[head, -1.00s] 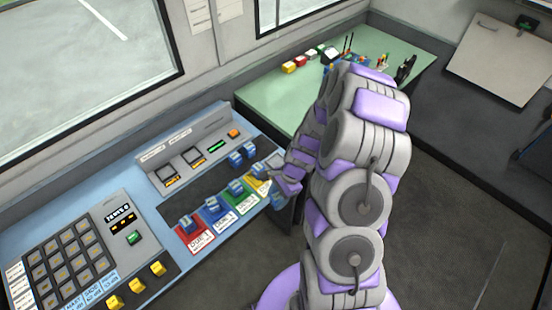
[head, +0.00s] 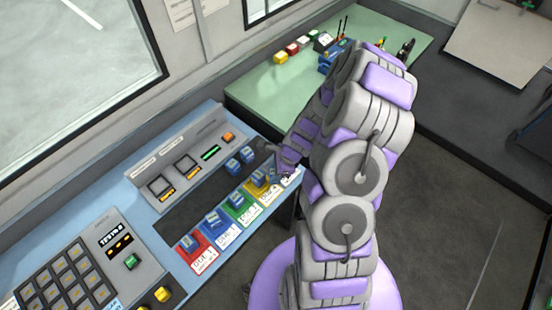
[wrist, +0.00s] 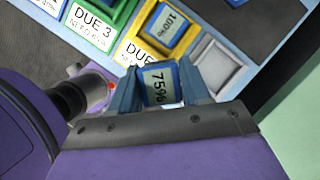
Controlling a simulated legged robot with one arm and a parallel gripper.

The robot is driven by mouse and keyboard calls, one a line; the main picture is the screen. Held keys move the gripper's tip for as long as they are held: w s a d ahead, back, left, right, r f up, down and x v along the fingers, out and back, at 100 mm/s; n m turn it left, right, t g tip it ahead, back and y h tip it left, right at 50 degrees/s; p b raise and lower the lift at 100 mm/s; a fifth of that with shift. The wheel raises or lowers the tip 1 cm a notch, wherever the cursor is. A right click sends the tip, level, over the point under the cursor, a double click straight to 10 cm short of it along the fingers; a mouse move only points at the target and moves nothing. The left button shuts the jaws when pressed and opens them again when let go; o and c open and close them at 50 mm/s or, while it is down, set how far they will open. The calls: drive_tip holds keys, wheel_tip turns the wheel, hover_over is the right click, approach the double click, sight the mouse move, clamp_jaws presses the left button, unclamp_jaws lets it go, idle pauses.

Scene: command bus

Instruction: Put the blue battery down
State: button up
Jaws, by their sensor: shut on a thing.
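My gripper (wrist: 160,84) is shut on a blue battery (wrist: 160,86) marked 75%, seen between the fingers in the wrist view. The held battery is above the panel's slot row; whether it touches anything is unclear. Beyond it, another blue battery (wrist: 168,28) sits in the yellow-framed slot (wrist: 134,50). An empty white-grey slot (wrist: 216,68) lies to the right of the yellow one. In the head view my gripper (head: 280,165) is by the right end of the row, and the held battery cannot be made out clearly.
Red (head: 196,250), blue (head: 220,228) and green (head: 244,210) slots hold blue batteries. Two more blue batteries (head: 240,160) stand behind the row. A keypad (head: 68,280) and yellow switches (head: 162,294) are at lower left. A green table (head: 260,95) with small items is beyond.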

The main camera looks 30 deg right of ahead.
drive_tip(key=w+d, duration=0.1)
drive_tip(key=w, duration=0.1)
drive_tip(key=w+d, duration=0.1)
drive_tip(key=w, duration=0.1)
drive_tip(key=w+d+f, duration=0.1)
drive_tip(key=w+d, duration=0.1)
drive_tip(key=shift+w+b, duration=0.1)
drive_tip(key=shift+b, duration=0.3)
drive_tip(key=shift+w+d+r, duration=0.1)
drive_tip(key=shift+w, duration=0.3)
drive_tip(key=f, duration=0.1)
drive_tip(key=d+f+b, duration=0.1)
drive_tip(key=f, duration=0.1)
drive_tip(key=shift+f, duration=0.25)
drive_tip(key=shift+c, duration=0.4)
drive_tip(key=shift+s, duration=0.1)
clamp_jaws()
drive_tip(key=o, duration=0.8)
unclamp_jaws()
drive_tip(key=shift+a, duration=0.2)
drive_tip(key=o, duration=0.3)
drive_tip(key=shift+f, duration=0.15)
drive_tip(key=shift+o, duration=0.7)
drive_tip(key=shift+d+r, duration=0.1)
drive_tip(key=shift+r, duration=0.1)
